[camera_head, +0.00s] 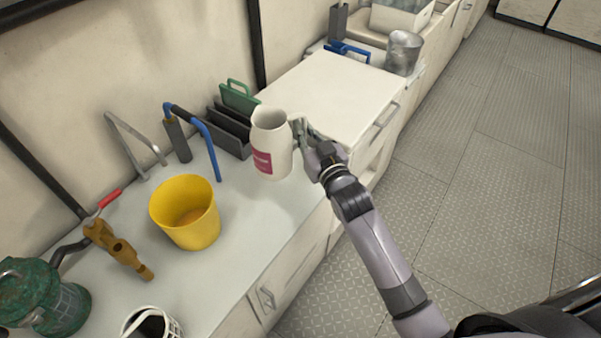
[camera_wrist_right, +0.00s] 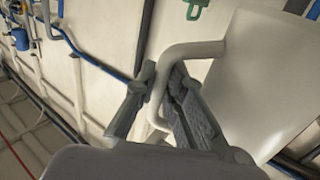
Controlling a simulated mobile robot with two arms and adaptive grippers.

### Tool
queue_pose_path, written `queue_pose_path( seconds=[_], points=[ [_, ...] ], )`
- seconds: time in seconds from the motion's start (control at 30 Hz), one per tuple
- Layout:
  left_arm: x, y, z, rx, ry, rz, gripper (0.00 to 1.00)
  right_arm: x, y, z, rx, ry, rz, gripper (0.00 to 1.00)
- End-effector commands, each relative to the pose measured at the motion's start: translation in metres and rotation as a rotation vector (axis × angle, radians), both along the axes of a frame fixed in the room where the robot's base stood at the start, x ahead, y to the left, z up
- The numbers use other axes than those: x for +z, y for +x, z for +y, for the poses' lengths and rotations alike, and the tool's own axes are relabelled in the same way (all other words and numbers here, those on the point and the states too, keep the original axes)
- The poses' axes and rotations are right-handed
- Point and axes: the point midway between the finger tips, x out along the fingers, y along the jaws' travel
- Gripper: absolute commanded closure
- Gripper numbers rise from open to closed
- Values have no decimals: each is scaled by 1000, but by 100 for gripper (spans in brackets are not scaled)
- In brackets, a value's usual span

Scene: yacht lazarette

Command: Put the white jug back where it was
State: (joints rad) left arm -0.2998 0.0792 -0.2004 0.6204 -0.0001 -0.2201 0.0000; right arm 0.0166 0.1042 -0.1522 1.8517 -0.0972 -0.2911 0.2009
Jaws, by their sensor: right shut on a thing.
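The white jug (camera_head: 270,145) with a magenta label is upright in the head view, at the right part of the near worktop, in front of the dark rack. My right gripper (camera_head: 301,130) is at the jug's right side, shut on its handle. In the right wrist view, the jug's white body (camera_wrist_right: 262,85) fills the right side and its handle (camera_wrist_right: 178,58) passes between the fingers of my right gripper (camera_wrist_right: 160,95). Whether the jug's base touches the worktop cannot be told. My left gripper is not in view.
A yellow bucket (camera_head: 186,215) stands left of the jug on the worktop (camera_head: 245,225). A dark rack (camera_head: 229,130) with a green-handled item is behind it. A raised white lid (camera_head: 330,90) lies right.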

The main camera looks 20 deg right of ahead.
Motion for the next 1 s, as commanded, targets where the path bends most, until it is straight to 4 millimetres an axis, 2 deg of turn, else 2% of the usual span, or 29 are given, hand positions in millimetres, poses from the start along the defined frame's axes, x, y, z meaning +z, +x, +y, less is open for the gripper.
queue_pose_path(
  seconds=[0.03, 0.1, 0.3, 0.57, 0.77, 1.0],
  points=[
    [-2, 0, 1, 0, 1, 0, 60, -16, 0, 0, -1, 1, 4, 100],
    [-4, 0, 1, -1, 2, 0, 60, -34, 0, 0, -1, 2, 3, 100],
    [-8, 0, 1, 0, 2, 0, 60, -77, 0, 0, -1, 2, 0, 100],
    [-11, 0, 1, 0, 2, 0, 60, -99, 0, 0, 0, 1, -1, 100],
    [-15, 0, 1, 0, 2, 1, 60, -126, 0, 0, 0, 1, -1, 100],
    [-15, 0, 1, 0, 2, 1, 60, -130, 0, 0, 0, 1, -4, 100]
  ],
)
